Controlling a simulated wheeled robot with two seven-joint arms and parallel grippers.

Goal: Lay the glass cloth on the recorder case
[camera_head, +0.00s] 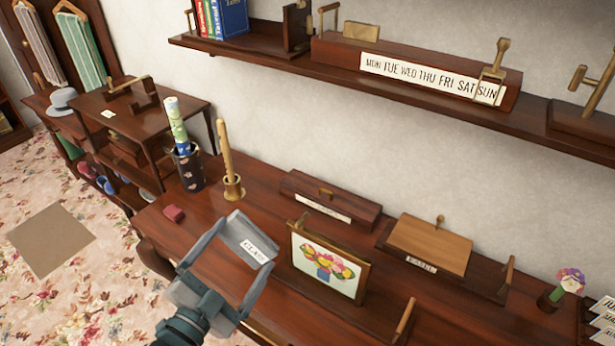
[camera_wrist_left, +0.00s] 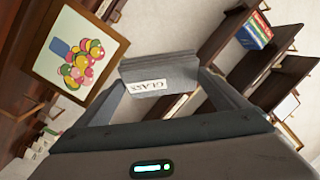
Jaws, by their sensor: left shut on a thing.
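My left gripper (camera_head: 254,239) is shut on the grey glass cloth (camera_head: 248,244), a folded piece with a white label reading GLASS. The cloth is held above the front left part of the desk, left of the flower picture. In the left wrist view the cloth (camera_wrist_left: 160,73) sits between the fingertips. A long, low dark wooden case (camera_head: 345,203) with a small knob and a white label lies at the back of the desk, beyond the gripper. It looks like the recorder case, but its label is too small to read. My right gripper is not in view.
A framed flower picture (camera_head: 328,264) stands right of the cloth. A light wooden board (camera_head: 431,245) on a dark base is farther right. A dark cup (camera_head: 188,167), a brass-based stick (camera_head: 227,160) and a red block (camera_head: 174,213) are at left. A shelf (camera_head: 400,78) overhangs behind.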

